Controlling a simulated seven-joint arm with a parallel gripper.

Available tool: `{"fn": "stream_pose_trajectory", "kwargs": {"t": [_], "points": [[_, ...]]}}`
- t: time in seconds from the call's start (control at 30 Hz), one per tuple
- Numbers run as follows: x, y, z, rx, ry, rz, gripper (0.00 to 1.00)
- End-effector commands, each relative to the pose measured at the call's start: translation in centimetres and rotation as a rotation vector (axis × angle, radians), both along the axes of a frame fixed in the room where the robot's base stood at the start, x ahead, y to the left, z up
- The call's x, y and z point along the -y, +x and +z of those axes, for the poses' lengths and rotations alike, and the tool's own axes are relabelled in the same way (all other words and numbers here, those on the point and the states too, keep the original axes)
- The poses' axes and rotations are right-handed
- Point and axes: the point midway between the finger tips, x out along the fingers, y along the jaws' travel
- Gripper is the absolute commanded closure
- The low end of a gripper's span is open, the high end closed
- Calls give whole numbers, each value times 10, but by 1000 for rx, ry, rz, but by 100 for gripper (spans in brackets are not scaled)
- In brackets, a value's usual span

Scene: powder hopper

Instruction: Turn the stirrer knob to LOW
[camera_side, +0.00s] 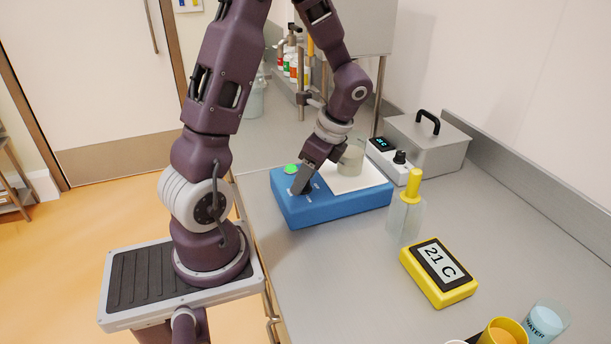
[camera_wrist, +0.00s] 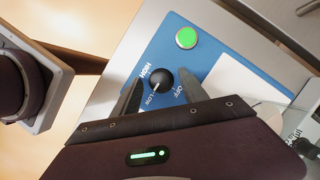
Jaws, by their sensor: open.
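The blue stirrer (camera_side: 335,209) stands on the bench with a white top plate (camera_side: 368,180) and a green button (camera_side: 291,169). In the wrist view its black knob (camera_wrist: 162,77) lies between labels HIGH, LOW and OFF. The knob's pale pointer line appears to point toward LOW. My gripper (camera_side: 300,187) reaches down to the stirrer's left end and largely hides the knob in the side view. In the wrist view its fingers (camera_wrist: 160,92) are apart, one on each side of the knob. I cannot tell whether they touch it.
A beaker (camera_side: 350,161) stands on the stirrer's plate, close to my wrist. A bottle with a yellow handle (camera_side: 407,217) and a yellow 21 C display (camera_side: 439,274) stand to the right. A grey lidded box (camera_side: 430,143) is behind.

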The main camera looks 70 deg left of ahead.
Motion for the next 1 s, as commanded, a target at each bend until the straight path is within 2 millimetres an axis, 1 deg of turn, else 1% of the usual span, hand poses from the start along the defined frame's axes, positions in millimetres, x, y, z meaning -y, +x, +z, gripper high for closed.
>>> {"fn": "stream_pose_trajectory", "kwargs": {"t": [0.07,0.3,0.4,0.5,0.8,0.87,0.93,0.97,1.0], "points": [[1,3,7,6,3,-1,49],[15,16,52,5,2,-1,49],[18,19,62,4,1,-2,49],[19,19,65,0,0,-1,49],[19,19,65,0,0,-1,49],[21,19,67,12,2,6,49],[35,16,80,77,14,46,49],[44,14,88,128,19,77,49],[61,9,102,212,21,133,49]]}}
